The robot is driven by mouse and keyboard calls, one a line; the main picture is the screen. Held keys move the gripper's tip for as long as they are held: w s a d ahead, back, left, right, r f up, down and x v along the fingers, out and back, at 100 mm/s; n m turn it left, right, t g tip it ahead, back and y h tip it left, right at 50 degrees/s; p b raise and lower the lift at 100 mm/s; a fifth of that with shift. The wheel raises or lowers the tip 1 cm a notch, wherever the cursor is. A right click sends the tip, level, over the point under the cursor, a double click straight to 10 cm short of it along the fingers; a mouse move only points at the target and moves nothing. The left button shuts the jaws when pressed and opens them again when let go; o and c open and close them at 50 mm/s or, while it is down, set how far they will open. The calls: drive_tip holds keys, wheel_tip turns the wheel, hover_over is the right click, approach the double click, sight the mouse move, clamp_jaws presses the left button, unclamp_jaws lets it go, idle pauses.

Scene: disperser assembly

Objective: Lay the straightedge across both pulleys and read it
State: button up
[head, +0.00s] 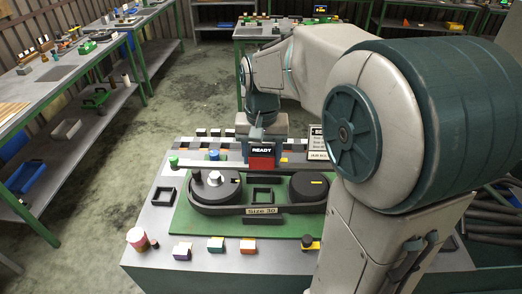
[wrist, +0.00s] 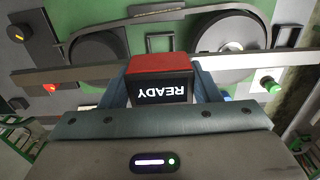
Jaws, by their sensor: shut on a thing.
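My gripper (head: 262,146) is shut on the straightedge's block-shaped handle (head: 262,162), which is red and black with a display reading READY. It also shows in the wrist view (wrist: 160,85), between the two fingers. The straightedge (wrist: 60,77) is a long pale bar running out to both sides of the handle. The left pulley (head: 215,188) and right pulley (head: 307,187) are dark round wheels inside a black belt marked Size 30. In the head view the bar is on the far side of both pulleys, apart from their middles. Its exact height above them is unclear.
The pulleys sit on a green board (head: 190,222) on a grey workbench. A black square frame (head: 163,196), a pink-and-white jar (head: 137,239), a sign (head: 318,143) and several small coloured blocks stand around. My arm covers the right side.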

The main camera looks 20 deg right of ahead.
sight(262, 153)
wheel_tip(262, 153, down, 9)
drive_tip(key=b, duration=0.6)
drive_tip(key=shift+r, duration=0.2)
idle(0.5)
drive_tip(key=o, duration=1.5)
wheel_tip(262, 153, up, 14)
drive_tip(key=shift+f, duration=0.1)
drive_tip(key=shift+s, duration=0.1)
